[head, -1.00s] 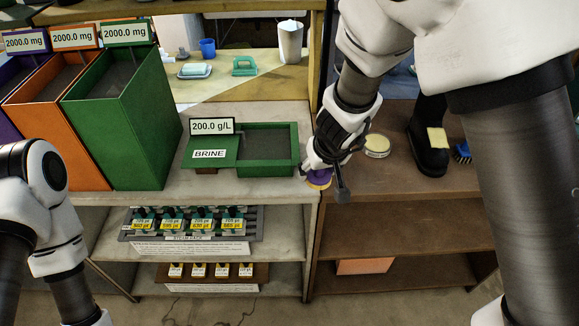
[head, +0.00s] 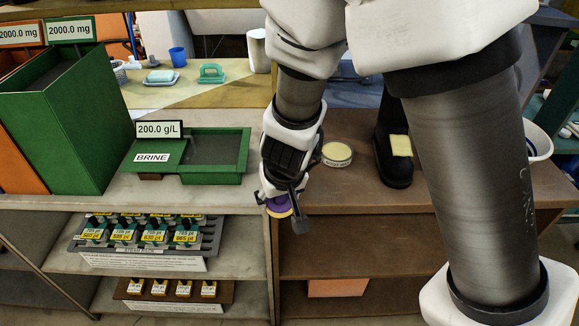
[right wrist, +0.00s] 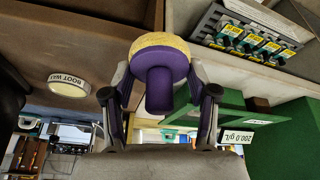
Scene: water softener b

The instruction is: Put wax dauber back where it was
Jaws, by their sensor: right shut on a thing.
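The wax dauber (right wrist: 160,65), purple with a round yellowish pad, is held between the fingers of my right gripper (right wrist: 160,95) in the right wrist view. In the head view the dauber (head: 279,206) shows below my right gripper (head: 283,200), in front of the edge where the grey and brown benches meet. The dauber's handle points back toward the gripper and its pad faces outward. A round root wax tin (head: 337,155) lies on the brown bench, right of the gripper; it also shows in the right wrist view (right wrist: 69,85). My left gripper is out of view.
A black boot (head: 393,160) with a yellow cloth (head: 401,145) stands on the brown bench (head: 350,188). A green brine tray (head: 215,178) sits on the grey bench, left of the gripper. A rack of labelled bottles (head: 145,237) is on the shelf below.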

